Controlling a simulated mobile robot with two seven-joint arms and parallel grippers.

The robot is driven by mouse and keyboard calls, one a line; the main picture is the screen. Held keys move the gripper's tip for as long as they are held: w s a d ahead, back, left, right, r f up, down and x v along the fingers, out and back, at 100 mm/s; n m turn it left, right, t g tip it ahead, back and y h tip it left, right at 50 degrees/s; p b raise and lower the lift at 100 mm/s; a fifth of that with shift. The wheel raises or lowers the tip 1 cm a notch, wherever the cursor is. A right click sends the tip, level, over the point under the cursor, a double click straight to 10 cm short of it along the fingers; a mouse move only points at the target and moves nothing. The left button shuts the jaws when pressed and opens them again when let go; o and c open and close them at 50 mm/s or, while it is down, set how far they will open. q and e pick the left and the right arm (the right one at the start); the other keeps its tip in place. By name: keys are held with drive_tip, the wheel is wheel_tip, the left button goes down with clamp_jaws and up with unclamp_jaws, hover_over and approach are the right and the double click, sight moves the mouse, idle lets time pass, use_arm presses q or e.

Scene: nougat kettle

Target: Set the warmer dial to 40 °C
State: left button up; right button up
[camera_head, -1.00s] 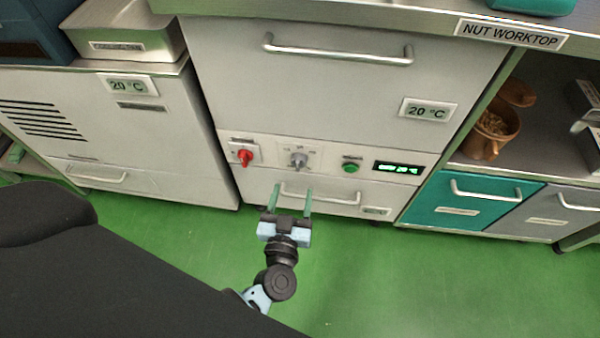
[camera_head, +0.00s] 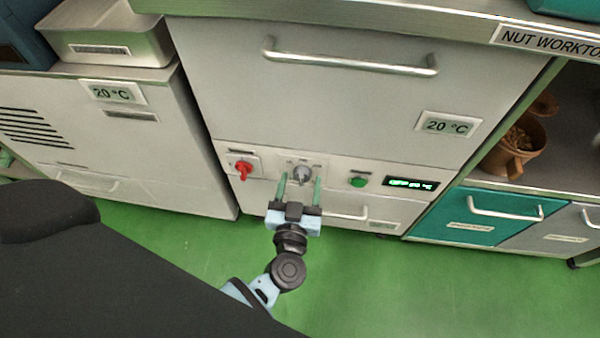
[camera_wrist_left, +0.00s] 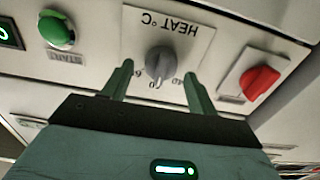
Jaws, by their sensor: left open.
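The warmer dial is a grey knob (camera_head: 302,174) on a pale panel in the warmer's control strip. In the left wrist view the dial (camera_wrist_left: 160,62) sits under the upside-down label "HEAT °C", with small scale numbers around it that are only partly readable. My left gripper (camera_head: 300,184) is open, with its green fingers pointing at the panel. In the wrist view its fingertips (camera_wrist_left: 157,72) stand either side of the dial, apart from it. I cannot tell how far the tips are from the panel. My right gripper is not in view.
A red knob (camera_head: 243,169) is left of the dial, and a green start button (camera_head: 358,182) and lit display (camera_head: 410,184) are right of it. A drawer handle (camera_head: 345,214) lies below. The wide upper handle (camera_head: 350,63) is above. Green floor (camera_head: 420,290) is open in front.

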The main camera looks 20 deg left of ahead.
use_arm(q)
drive_tip(key=shift+w, duration=0.35)
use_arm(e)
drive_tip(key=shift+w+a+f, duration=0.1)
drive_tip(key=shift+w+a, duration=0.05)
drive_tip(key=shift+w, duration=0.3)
use_arm(q)
drive_tip(key=shift+r, duration=0.1)
drive_tip(key=c, duration=1)
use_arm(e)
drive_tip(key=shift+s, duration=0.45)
